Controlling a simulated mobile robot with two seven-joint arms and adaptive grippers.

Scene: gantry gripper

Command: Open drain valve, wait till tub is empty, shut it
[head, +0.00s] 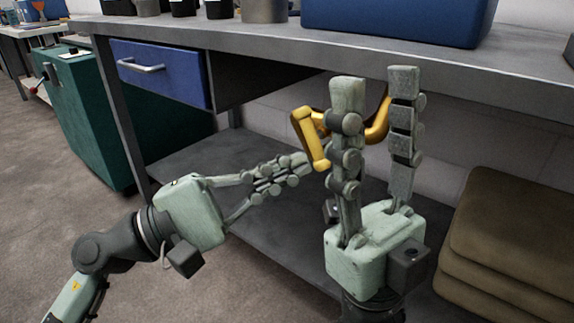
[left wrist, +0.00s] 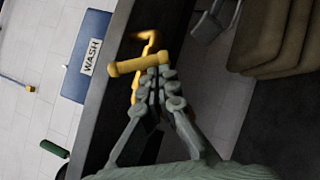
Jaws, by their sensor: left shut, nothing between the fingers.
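A yellow drain valve hangs under the bench. Its bar handle (head: 312,142) and curved spout (head: 379,130) show in the head view, partly hidden by my right fingers. My left gripper (head: 303,163) is shut and empty, its tips beside the handle's lower end; I cannot tell if they touch. In the left wrist view the handle (left wrist: 138,65) lies across just beyond the left fingertips (left wrist: 157,74). My right gripper (head: 375,82) points up with its fingers wide apart, in front of the valve. The blue tub (head: 400,18) on the bench bears a WASH label (left wrist: 92,57) in the wrist view.
The grey bench top (head: 270,36) overhangs the valve. A blue drawer (head: 160,72) and a teal cabinet (head: 85,115) stand at the left. A lower shelf (head: 215,160) lies below. Stacked brown sacks (head: 515,235) fill the lower right. Open floor (head: 50,190) lies at the left.

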